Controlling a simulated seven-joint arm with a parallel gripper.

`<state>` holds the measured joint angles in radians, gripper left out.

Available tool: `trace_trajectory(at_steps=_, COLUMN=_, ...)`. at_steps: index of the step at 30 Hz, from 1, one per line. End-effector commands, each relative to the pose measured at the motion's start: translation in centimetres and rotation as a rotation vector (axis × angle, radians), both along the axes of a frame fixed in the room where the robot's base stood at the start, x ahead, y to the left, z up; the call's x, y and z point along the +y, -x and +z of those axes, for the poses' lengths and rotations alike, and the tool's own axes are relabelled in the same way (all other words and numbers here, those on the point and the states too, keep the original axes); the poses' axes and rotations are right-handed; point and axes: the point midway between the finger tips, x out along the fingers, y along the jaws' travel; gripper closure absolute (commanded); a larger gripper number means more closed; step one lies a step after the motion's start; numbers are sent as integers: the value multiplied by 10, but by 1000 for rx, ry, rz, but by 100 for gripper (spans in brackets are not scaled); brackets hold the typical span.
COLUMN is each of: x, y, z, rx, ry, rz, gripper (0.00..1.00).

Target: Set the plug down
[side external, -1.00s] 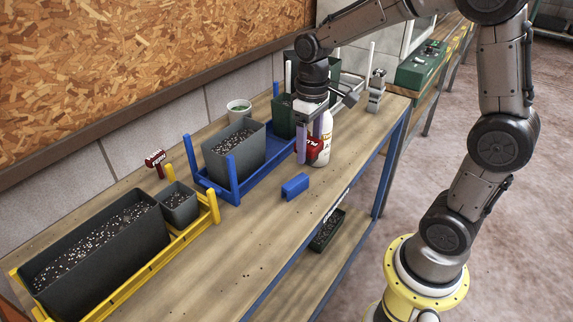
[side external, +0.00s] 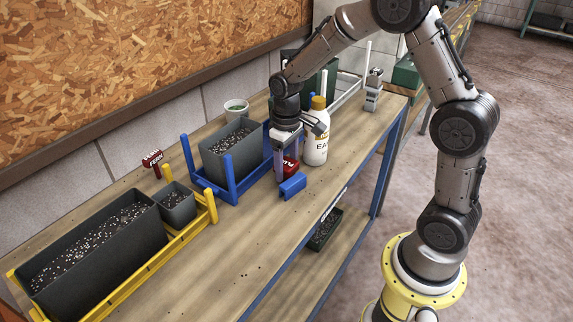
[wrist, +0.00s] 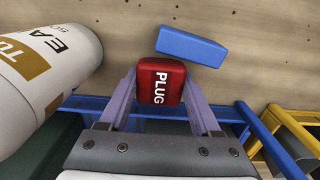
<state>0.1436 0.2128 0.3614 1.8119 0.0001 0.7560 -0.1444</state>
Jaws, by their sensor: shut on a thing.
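The red plug (wrist: 160,82), with white letters reading PLUG, sits between the two fingers of my gripper (wrist: 160,75) in the wrist view. My gripper is shut on it. In the side view the plug (side external: 291,166) shows as a small red patch, partly hidden by a finger of my gripper (side external: 284,178). It is low over the wooden bench (side external: 250,230), close behind a small blue block (side external: 293,185). Whether the plug touches the bench or the block cannot be told.
A white bottle (side external: 316,147) stands just right of my gripper. Left are a blue rack (side external: 214,187) holding a grey planter (side external: 228,150), and a yellow rack (side external: 150,265) with soil-filled pots. A red label (side external: 152,158) stands behind. The front bench is mostly clear.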

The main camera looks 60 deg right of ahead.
Motion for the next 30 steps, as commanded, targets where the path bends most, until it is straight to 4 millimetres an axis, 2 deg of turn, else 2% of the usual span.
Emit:
trace_trajectory(at_steps=7, x=0, y=0, z=-3, rx=0, ry=0, rz=0, gripper=94)
trace_trajectory(at_steps=8, x=0, y=0, z=-3, rx=0, ry=0, rz=0, gripper=30)
trace_trajectory(at_steps=12, x=0, y=0, z=-3, rx=0, ry=0, rz=0, gripper=6)
trace_trajectory(at_steps=23, x=0, y=0, z=2, rx=-2, ry=0, rz=0, gripper=6)
trace_trajectory(at_steps=26, x=0, y=-1, z=12, rx=-5, ry=1, rz=0, gripper=6)
trace_trajectory(at_steps=30, x=0, y=-2, z=38, rx=-7, ry=1, rz=0, gripper=6)
